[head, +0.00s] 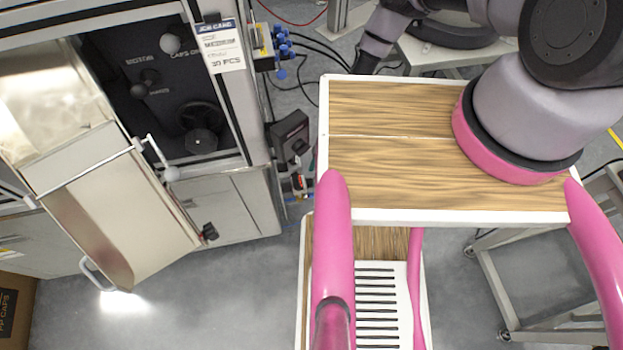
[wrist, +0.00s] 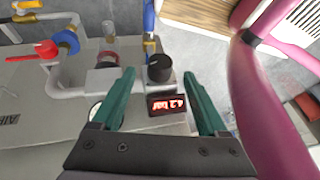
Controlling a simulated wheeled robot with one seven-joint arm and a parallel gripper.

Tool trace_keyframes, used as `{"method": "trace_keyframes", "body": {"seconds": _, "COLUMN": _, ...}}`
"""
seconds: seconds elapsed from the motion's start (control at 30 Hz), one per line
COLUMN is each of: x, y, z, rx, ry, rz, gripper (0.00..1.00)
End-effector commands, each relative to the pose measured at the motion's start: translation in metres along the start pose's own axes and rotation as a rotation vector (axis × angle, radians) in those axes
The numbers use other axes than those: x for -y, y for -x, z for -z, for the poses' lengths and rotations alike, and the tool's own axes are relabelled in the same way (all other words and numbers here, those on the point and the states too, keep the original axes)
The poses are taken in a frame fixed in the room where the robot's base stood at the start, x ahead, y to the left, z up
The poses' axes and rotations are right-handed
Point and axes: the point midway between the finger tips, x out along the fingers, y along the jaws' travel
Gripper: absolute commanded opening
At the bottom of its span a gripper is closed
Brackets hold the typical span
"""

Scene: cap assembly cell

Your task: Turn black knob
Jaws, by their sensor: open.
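The black knob (wrist: 159,68) shows in the wrist view, upright on a grey unit, just above a small display (wrist: 167,105) with red digits that look like "4.2 bar", seen upside down. My gripper (wrist: 161,75) is open, with one green finger on each side of the knob and display in the picture. A gap shows between the knob and each finger, and I see no contact. In the head view my gripper is not visible, and I cannot make out this knob there.
In the wrist view, a blue fitting with a red handle (wrist: 46,50) and a clear-bowled regulator (wrist: 108,58) stand to the left. A blue and yellow pipe (wrist: 149,25) rises behind the knob. In the head view, an open machine cabinet (head: 150,90) with dark controls stands at left.

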Motion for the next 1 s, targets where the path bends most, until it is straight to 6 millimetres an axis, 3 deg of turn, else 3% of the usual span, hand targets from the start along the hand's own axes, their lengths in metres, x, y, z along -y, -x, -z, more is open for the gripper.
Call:
{"method": "trace_keyframes", "body": {"seconds": 0.2, "x": 0.0, "y": -0.03, "z": 0.0, "rx": 0.0, "ry": -0.001, "rz": 0.0, "gripper": 0.77}}
{"method": "trace_keyframes", "body": {"seconds": 0.6, "x": 0.0, "y": -0.037, "z": 0.0, "rx": 0.0, "ry": 0.001, "rz": 0.0, "gripper": 0.77}}
{"method": "trace_keyframes", "body": {"seconds": 0.8, "x": 0.0, "y": -0.037, "z": 0.0, "rx": 0.0, "ry": 0.0, "rz": 0.0, "gripper": 0.0}}
{"method": "trace_keyframes", "body": {"seconds": 1.0, "x": -0.001, "y": -0.037, "z": 0.0, "rx": -0.002, "ry": -0.007, "rz": 0.017, "gripper": 0.0}}
